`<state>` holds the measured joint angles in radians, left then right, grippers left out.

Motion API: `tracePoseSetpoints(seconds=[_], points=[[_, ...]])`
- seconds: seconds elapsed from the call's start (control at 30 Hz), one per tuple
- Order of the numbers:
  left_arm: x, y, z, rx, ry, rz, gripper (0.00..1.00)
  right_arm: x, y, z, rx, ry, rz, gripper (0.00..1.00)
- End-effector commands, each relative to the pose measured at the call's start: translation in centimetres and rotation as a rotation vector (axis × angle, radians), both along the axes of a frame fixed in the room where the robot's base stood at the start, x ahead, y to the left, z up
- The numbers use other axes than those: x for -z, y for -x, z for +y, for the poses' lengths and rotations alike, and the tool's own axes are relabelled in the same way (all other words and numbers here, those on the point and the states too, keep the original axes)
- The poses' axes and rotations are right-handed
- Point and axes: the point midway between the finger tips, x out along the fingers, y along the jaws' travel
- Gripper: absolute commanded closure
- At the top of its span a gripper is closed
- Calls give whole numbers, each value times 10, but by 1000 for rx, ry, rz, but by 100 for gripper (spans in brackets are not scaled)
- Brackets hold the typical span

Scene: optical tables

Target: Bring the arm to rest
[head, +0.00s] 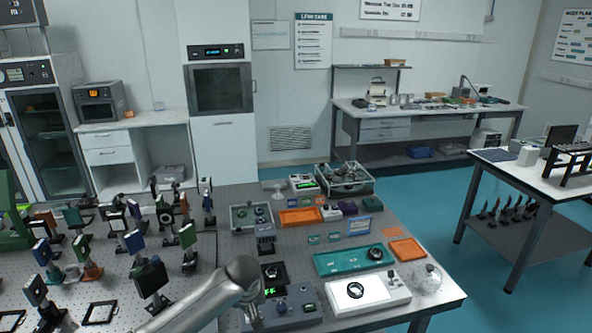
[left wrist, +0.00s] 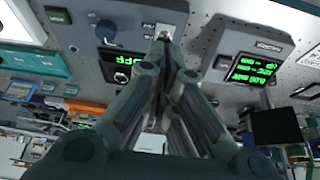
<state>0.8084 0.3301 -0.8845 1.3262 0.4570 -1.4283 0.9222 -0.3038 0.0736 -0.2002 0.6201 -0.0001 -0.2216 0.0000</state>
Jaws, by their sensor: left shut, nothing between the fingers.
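My left arm comes in from the bottom of the head view, and its gripper (head: 252,312) hangs down at the near edge of the picture. It is over the optical table (head: 235,290), next to a grey control box (head: 300,312) with a knob and a green display. In the left wrist view the fingers of the left gripper (left wrist: 165,40) come together at their tips, shut with nothing between them. The tips are close to the front of the grey box (left wrist: 135,25); I cannot tell whether they touch it. My right gripper is not in view.
Several optics mounts (head: 150,280) crowd the table's left side. A white device (head: 368,290) and a teal tray (head: 352,260) lie to the right of the gripper. An orange tray (head: 408,250) is near the right edge. Open teal floor (head: 500,290) lies beyond.

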Motion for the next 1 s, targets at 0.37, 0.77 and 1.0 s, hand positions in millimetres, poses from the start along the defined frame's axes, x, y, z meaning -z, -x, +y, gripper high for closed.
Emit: tracePoseSetpoints(seconds=[0.37, 0.77, 1.0], points=[[55, 138, -63, 297, 115, 61, 100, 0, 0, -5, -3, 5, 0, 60], [54, 273, -22, 390, 110, 58, 100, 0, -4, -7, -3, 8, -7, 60], [44, 325, 16, 392, 47, 75, 100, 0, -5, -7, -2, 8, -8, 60]])
